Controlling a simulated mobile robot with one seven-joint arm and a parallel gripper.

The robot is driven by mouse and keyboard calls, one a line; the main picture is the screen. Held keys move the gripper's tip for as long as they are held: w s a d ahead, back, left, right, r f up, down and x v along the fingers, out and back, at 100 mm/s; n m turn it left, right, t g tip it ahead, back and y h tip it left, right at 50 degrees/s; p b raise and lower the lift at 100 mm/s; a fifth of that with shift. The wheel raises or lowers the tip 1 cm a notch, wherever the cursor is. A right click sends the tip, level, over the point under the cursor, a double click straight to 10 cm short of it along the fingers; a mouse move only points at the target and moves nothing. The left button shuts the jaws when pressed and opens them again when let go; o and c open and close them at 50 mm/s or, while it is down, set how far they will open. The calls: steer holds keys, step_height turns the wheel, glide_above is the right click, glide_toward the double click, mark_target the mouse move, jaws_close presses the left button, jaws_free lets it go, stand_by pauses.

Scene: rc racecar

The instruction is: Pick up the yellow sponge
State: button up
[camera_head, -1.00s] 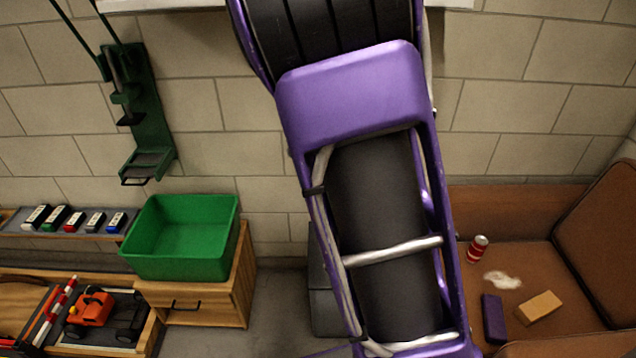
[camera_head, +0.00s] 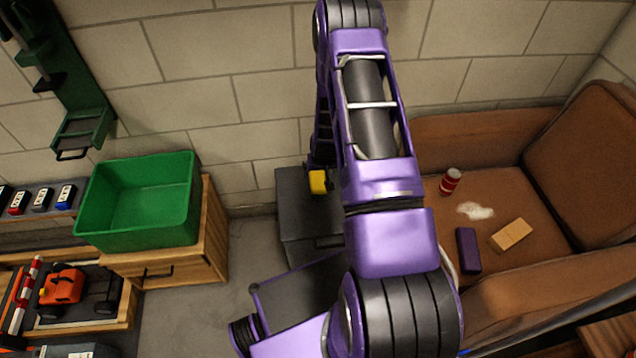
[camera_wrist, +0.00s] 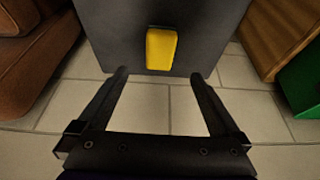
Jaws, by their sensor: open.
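The yellow sponge (camera_wrist: 161,49) lies on top of a dark grey cabinet, near its edge, in the wrist view. It also shows in the head view (camera_head: 318,182), partly beside my purple arm. My gripper (camera_wrist: 160,76) is open and empty, with its two black fingers spread wide. The sponge appears ahead of the fingertips, in line with the gap between them. No contact between fingers and sponge is visible. In the head view my arm hides much of the gripper.
The dark cabinet (camera_head: 300,232) stands against the block wall. A green bin (camera_head: 190,215) sits on a wooden cabinet (camera_head: 160,268) to the left. On the right, a brown sofa (camera_head: 500,135) holds a red can (camera_head: 450,181), a purple block (camera_head: 467,250) and a tan block (camera_head: 511,235).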

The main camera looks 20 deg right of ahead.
mark_target(318, 180)
steer(key=b+x, duration=0.1)
steer(key=x, duration=1)
steer(key=b+x, duration=0.1)
steer(key=x, duration=0.1)
steer(key=shift+w+d+f, duration=0.1)
steer(key=shift+w+f, duration=0.1)
steer(key=shift+w, duration=0.15)
steer(key=c, duration=1.3)
